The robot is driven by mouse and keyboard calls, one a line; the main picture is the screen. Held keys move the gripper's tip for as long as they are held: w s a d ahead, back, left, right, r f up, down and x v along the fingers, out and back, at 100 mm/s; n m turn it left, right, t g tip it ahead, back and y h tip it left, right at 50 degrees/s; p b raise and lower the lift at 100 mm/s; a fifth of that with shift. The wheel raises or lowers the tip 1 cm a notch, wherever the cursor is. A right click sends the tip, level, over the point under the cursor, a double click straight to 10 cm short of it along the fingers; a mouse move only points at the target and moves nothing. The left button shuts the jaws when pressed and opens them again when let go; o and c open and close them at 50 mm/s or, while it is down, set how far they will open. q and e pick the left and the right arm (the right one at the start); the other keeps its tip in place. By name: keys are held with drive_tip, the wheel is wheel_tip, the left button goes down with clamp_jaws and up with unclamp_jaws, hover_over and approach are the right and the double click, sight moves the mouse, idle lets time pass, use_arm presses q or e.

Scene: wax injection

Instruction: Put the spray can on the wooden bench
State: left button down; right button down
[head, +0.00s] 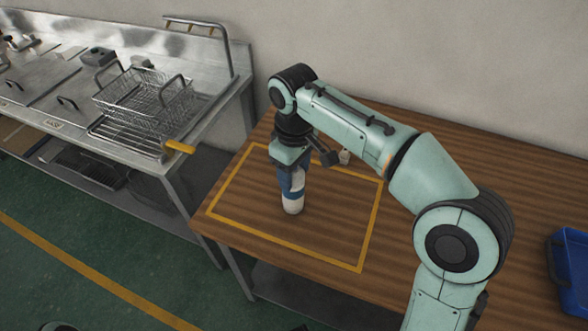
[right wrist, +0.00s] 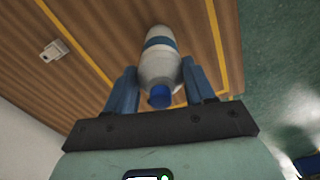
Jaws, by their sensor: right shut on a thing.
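The spray can (head: 292,205) is white with blue and hangs upright, base down, below my right gripper (head: 291,180). It is over the yellow-outlined area of the wooden bench (head: 335,240). In the right wrist view, the can (right wrist: 158,62) lies between the two blue fingers of my right gripper (right wrist: 159,75), its blue cap toward the palm. The right gripper is shut on the can. The can's base is at or very near the bench top; I cannot tell whether it touches. My left gripper is out of view.
A small pale object (head: 344,157) sits on the bench behind the can. A blue crate (head: 569,265) is at the far right. A steel fryer counter with a wire basket (head: 148,100) stands left of the bench. The outlined area around the can looks clear.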

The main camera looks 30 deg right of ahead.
drive_tip(key=shift+f, duration=0.1)
drive_tip(key=shift+c, duration=2)
unclamp_jaws()
wheel_tip(320, 180, up, 12)
drive_tip(key=p, duration=0.4)
